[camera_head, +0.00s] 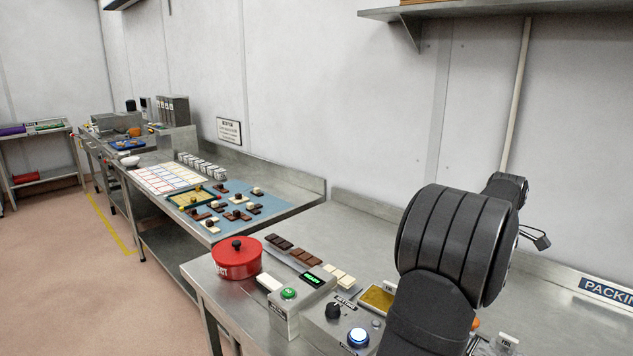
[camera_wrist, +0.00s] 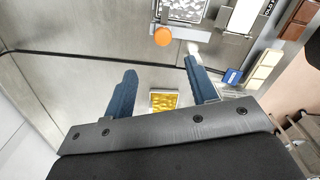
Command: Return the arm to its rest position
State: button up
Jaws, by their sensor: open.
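My gripper (camera_wrist: 160,66) shows in the wrist view, with its two blue fingers spread apart. Nothing is held between them. A small tray with a yellow, bumpy filling (camera_wrist: 164,100) shows in the gap between the fingers, below them on the steel surface; I cannot tell how far. In the head view my dark arm stands large at the right over the near bench, and the fingers are not clearly visible there.
The near steel bench (camera_head: 225,290) holds a red lidded pot (camera_head: 236,259), chocolate bars (camera_head: 293,249), a control box with a green button (camera_head: 289,294), and a box with a lit blue button (camera_head: 358,337). An orange knob (camera_wrist: 163,36) lies beyond the fingers. A shelf (camera_head: 440,10) hangs above.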

notch_tip(320, 180, down, 12)
jog(key=shift+f, duration=0.1)
dwell(0.5)
notch_tip(320, 180, up, 18)
jog(key=f, duration=1.8)
jog(key=shift+s+a, duration=0.55)
jog(key=shift+r, duration=0.15)
